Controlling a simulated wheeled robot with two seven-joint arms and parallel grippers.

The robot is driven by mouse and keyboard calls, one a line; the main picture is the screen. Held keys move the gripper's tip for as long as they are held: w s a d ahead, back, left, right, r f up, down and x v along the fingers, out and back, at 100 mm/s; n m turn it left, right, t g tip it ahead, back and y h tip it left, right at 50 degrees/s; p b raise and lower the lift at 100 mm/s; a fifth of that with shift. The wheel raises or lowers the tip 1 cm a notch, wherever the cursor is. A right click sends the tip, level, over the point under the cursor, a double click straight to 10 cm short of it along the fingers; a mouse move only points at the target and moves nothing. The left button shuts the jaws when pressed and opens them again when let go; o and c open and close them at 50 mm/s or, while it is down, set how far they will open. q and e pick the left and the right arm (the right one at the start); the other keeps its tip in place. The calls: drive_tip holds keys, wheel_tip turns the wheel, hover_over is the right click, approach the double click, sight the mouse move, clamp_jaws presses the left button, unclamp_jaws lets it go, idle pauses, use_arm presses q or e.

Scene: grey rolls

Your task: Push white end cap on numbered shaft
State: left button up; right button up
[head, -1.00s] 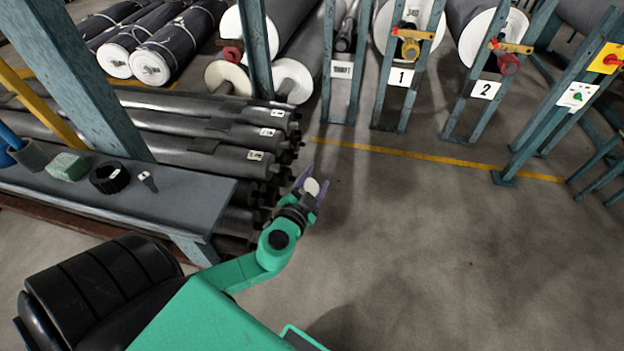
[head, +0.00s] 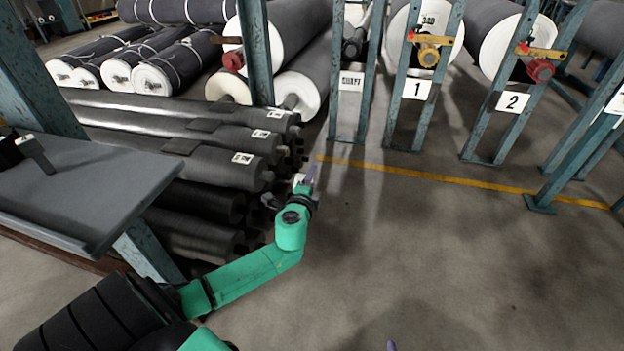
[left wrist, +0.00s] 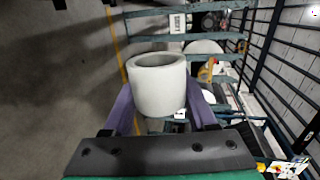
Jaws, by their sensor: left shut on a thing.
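The white end cap (left wrist: 158,92) is a short hollow cylinder, its open end facing up in the left wrist view. My left gripper (left wrist: 160,108) is shut on it, a purple finger on each side. In the head view the left gripper (head: 306,182) holds the cap (head: 298,179) in front of the stack ends. The cap is apart from any shaft in view. Only a purple tip of my right gripper (head: 391,345) shows at the bottom edge.
A grey bench (head: 85,190) stands at left. Blue posts carry a SHAFT sign (head: 351,82) and signs 1 (head: 417,89) and 2 (head: 512,102). White-ended rolls (head: 420,30) sit behind. A yellow floor line (head: 440,178) crosses the clear floor at right.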

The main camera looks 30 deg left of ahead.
use_arm(q)
drive_tip(key=a, duration=0.1)
drive_tip(key=s+a, duration=0.1)
drive_tip(key=a, duration=0.1)
drive_tip(key=s+a, duration=0.1)
drive_tip(key=a, duration=0.1)
drive_tip(key=shift+a+b, duration=0.2)
drive_tip(key=shift+b, duration=0.1)
idle(1.2)
drive_tip(key=shift+a, duration=0.25)
drive_tip(key=shift+s+a, duration=0.35)
drive_tip(key=shift+a, duration=0.55)
drive_tip(key=shift+s+a, duration=0.3)
drive_tip(key=shift+a, duration=0.55)
drive_tip(key=o, duration=1.4)
drive_tip(key=shift+a, duration=0.1)
